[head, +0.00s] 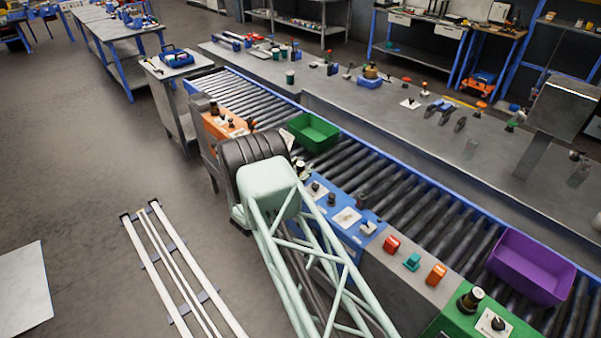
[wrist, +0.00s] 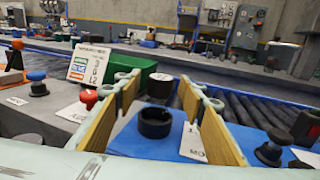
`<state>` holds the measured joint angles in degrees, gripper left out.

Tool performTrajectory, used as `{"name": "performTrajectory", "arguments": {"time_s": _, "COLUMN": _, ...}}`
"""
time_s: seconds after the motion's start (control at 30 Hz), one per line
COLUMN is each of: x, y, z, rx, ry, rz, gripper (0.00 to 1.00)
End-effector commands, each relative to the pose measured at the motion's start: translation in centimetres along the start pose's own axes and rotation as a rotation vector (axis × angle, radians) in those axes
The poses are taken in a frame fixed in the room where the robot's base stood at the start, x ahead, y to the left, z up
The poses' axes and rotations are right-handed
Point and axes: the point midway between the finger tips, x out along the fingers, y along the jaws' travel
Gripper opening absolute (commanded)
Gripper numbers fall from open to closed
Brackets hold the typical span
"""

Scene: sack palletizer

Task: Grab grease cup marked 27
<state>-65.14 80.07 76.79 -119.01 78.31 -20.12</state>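A black round cup with a hollow top (wrist: 156,123) stands upright on a blue panel (wrist: 140,147), between the two fingers of my gripper (wrist: 157,92) in the wrist view. The gripper is open, with yellowish pads apart on both sides of it. A second dark cup with a pale mark on its top (wrist: 160,86) stands just behind. I cannot read a 27 on either cup. A white card (wrist: 192,142) lies beside the nearer cup, its print too small to read surely. In the head view my arm hides the gripper and most nearby parts.
A printed sign (wrist: 92,64) and a green bin (wrist: 135,77) stand behind at left. A red knob (wrist: 88,98) is left of the gripper; a black knob (wrist: 270,148) is right. The roller conveyor (head: 400,200) runs behind the panels, carrying a purple bin (head: 530,268).

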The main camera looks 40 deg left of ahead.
Motion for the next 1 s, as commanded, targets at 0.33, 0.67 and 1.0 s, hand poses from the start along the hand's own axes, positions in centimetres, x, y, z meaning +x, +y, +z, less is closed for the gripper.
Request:
{"name": "performTrajectory", "arguments": {"time_s": 0.33, "x": -0.01, "y": 0.0, "z": 0.0, "rx": 0.0, "ry": 0.0, "rz": 0.0, "gripper": 0.22}}
{"name": "performTrajectory", "arguments": {"time_s": 0.67, "x": -0.01, "y": 0.0, "z": 0.01, "rx": 0.0, "ry": 0.0, "rz": 0.0, "gripper": 0.09}}
{"name": "performTrajectory", "arguments": {"time_s": 1.0, "x": 0.0, "y": 0.02, "z": 0.55, "rx": 0.001, "ry": 0.0, "rz": 0.0, "gripper": 0.09}}
